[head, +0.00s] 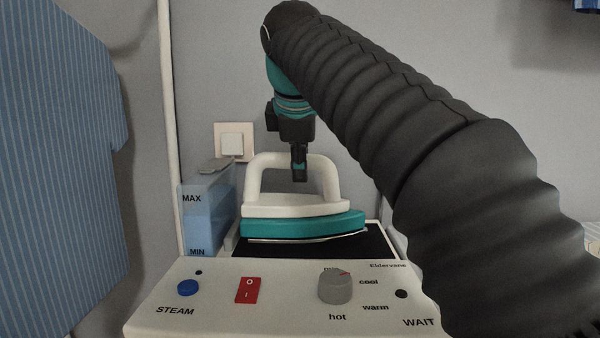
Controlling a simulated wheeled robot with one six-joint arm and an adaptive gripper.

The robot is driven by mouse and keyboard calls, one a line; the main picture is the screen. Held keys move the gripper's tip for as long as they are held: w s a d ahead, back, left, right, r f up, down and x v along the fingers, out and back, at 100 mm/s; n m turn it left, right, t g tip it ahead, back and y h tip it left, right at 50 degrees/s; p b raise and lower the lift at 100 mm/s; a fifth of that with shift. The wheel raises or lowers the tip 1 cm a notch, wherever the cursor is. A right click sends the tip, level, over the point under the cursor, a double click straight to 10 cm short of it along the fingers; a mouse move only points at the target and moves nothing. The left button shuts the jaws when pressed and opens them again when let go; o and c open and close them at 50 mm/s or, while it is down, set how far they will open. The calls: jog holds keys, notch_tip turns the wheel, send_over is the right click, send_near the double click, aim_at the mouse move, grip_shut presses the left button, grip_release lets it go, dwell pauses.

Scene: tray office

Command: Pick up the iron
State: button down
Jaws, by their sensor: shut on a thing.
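The iron (303,226) has a white arched handle and body, a teal base and a thin metal soleplate. It is above the black rest plate (315,247) of the steam station, with its soleplate level; I cannot tell whether it touches the plate. My gripper (299,178) points down from above and is shut on the top bar of the handle, near its middle. The far side of the grip is hidden.
The white station panel (222,295) has a blue steam button, a red switch and a grey dial. A blue water tank (208,222) stands left of the iron. A wall switch (233,143) is behind it. A striped blue garment (55,165) hangs at left.

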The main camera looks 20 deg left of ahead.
notch_tip(320, 180, up, 3)
jog(key=shift+r+p, duration=0.15)
jog(key=shift+p, duration=0.4)
jog(key=shift+w+d, duration=0.1)
jog(key=shift+d, duration=0.3)
jog(key=w+d+r, duration=0.2)
jog(key=d+r, duration=0.4)
jog(key=d, duration=0.4)
jog(key=shift+d+r, duration=0.2)
jog(key=shift+d, duration=0.1)
jog(key=c, duration=1.7)
grip_release()
grip_shut()
